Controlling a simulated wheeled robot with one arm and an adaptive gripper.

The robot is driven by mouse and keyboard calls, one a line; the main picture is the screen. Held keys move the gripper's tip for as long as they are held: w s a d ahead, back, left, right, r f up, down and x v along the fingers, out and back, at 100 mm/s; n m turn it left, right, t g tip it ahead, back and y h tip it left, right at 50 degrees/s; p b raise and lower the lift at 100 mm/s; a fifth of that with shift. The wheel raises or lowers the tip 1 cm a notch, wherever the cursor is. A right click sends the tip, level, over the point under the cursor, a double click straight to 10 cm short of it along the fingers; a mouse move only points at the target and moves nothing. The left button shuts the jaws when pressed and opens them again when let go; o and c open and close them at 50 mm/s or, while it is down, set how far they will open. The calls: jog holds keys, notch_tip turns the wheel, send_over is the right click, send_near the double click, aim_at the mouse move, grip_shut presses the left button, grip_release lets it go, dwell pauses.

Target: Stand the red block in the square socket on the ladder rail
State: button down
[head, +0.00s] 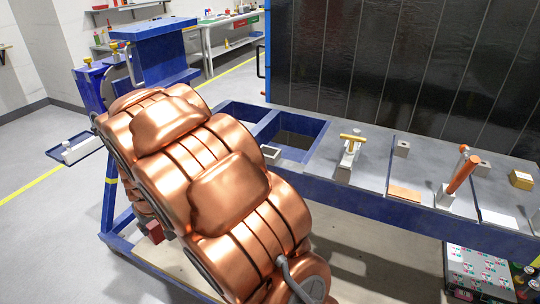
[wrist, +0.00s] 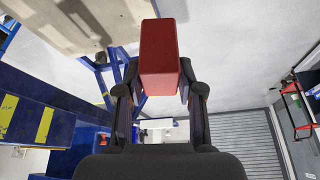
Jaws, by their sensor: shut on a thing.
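The red block (wrist: 160,45) is held between the two fingers of my gripper (wrist: 161,88) in the wrist view, with its length reaching out past the fingertips. In the head view a dark red piece of the block (head: 153,231) shows low at the left of my copper arm, beside the blue frame. The arm hides most of the gripper there. A small square socket (head: 270,153) with a pale rim sits on the blue ladder rail (head: 296,153), right of my arm. The block is well apart from it.
A grey-topped blue bench (head: 370,177) runs right, bearing a yellow-handled clamp (head: 350,143), an orange-handled clamp (head: 461,172), grey blocks and a brass block (head: 521,180). A dark panel (head: 400,65) stands behind. A blue post stand (head: 154,50) rises at the back left.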

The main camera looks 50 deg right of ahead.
jog(key=s+d+r+n+b, duration=0.15)
jog(key=s+d+r, duration=0.25)
jog(key=d, duration=0.5)
jog(key=s+d+r+b, duration=0.2)
jog(key=s+d+r, duration=0.25)
jog(key=d, duration=0.55)
jog(key=s+d+r+n+b, duration=0.15)
jog(key=s+d+r, duration=0.25)
jog(key=d, duration=0.5)
jog(key=s+d+r+y+b, duration=0.1)
jog(key=s+d+r, duration=0.15)
jog(key=s, duration=0.35)
jog(key=s+d+r+b, duration=0.1)
jog(key=s+d+r, duration=0.1)
jog(key=s+d, duration=0.3)
jog(key=shift+w+d+f+p, duration=0.65)
jog(key=shift+w+p, duration=0.45)
jog(key=shift+w, duration=1.35)
jog(key=shift+w+d+f+p, duration=0.45)
jog(key=shift+w+f+p, duration=0.5)
jog(key=shift+w, duration=1.45)
jog(key=shift+w+d+f+p, duration=0.6)
jog(key=shift+w+p, duration=0.6)
jog(key=shift+w, duration=1.25)
jog(key=shift+f, duration=0.15)
jog(key=shift+f+b, duration=0.25)
jog(key=shift+b, duration=0.1)
jog(key=c, duration=0.7)
grip_release()
